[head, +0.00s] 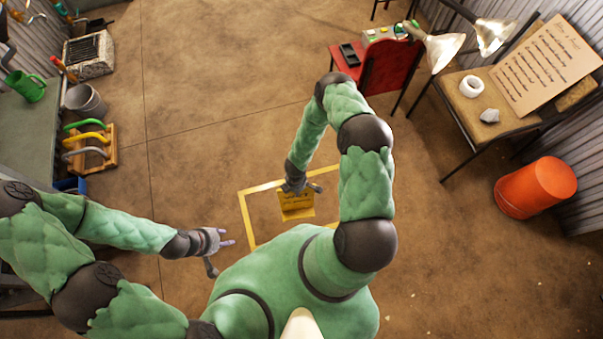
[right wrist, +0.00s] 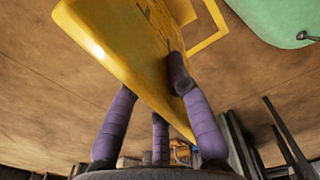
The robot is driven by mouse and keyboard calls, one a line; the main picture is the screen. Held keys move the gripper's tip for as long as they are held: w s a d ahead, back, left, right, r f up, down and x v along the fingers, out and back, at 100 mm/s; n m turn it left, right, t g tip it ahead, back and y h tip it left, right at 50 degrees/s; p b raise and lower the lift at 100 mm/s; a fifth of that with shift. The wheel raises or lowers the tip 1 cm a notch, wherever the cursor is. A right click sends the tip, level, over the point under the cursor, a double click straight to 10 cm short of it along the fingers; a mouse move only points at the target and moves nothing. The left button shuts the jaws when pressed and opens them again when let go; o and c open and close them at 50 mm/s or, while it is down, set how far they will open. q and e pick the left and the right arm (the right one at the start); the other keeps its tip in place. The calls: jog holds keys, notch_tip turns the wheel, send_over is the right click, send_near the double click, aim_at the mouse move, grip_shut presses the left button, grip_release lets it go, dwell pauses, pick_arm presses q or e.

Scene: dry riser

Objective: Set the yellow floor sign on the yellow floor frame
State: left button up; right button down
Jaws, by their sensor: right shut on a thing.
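The yellow floor sign (head: 296,205) hangs from my right gripper (head: 299,187), which is shut on its top edge. In the right wrist view the sign (right wrist: 125,50) slants across the picture between the purple fingers. The yellow floor frame (head: 246,219) is a square outline on the brown floor. In the head view the sign appears inside this outline; whether it touches the floor I cannot tell. Part of the frame (right wrist: 212,38) shows behind the sign in the right wrist view. My body and right arm hide its near right part. My left gripper (head: 223,254) is open and empty, left of the frame.
A red chair (head: 390,67) stands beyond the frame, and an orange bin (head: 535,187) at the right. A wooden rack with coloured handles (head: 92,148) and a grey bucket (head: 84,100) stand at the left. The floor around the frame is clear.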

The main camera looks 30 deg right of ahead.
jog(key=w+a+f+b, duration=0.4)
jog(key=a+f+b, duration=0.1)
jog(key=f, duration=0.3)
jog(key=w+a+f+n+b, duration=0.1)
jog(key=w+a+f+b, duration=0.3)
jog(key=f, duration=0.4)
jog(key=shift+w+a+f+n+b, duration=0.3)
jog(key=shift+w+a+b, duration=0.15)
jog(key=shift+w, duration=0.2)
jog(key=shift+r, duration=0.1)
jog(key=shift+f, duration=0.25)
jog(key=c, duration=1.2)
grip_release()
